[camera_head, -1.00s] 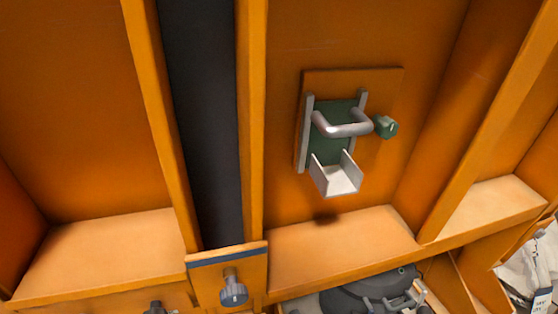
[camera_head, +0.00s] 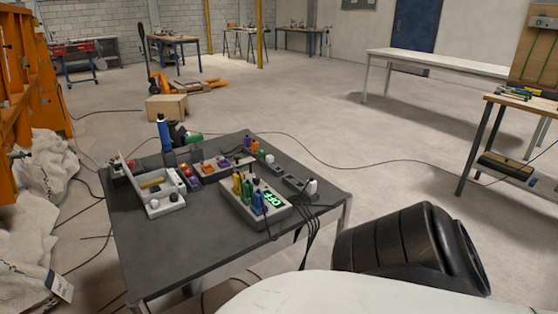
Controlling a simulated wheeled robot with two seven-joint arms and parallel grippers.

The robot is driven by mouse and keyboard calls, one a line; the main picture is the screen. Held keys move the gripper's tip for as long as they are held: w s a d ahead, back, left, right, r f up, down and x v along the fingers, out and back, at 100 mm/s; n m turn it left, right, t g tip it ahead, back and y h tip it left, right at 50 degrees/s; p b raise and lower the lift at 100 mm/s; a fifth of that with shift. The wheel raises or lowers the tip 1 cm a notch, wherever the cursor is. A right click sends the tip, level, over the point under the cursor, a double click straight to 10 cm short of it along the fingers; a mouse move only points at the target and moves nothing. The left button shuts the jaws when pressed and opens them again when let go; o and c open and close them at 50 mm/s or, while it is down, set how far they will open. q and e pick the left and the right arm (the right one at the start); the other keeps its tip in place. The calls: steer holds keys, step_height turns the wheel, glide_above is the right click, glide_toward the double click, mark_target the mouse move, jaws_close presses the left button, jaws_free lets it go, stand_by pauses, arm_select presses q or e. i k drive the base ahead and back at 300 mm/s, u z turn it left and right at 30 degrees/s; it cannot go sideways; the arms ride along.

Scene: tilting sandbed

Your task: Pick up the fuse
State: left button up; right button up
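An open pale grey box (camera_head: 166,207) with a raised lid stands at the left of a dark table (camera_head: 180,258). A small yellowish piece (camera_head: 152,184) shows in the box and may be the fuse, but it is too small to tell. Neither of my grippers shows in the head view.
The table also carries a grey block with coloured plugs and a green lit display (camera_head: 254,204), a blue-topped upright item (camera_head: 164,132) and cables off its right side. Orange frames (camera_head: 45,85) and pale sacks (camera_head: 45,160) stand left. A workbench (camera_head: 525,104) is at right. Open floor lies behind.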

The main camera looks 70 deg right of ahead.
mark_target(194, 180)
steer(key=z, duration=2.3)
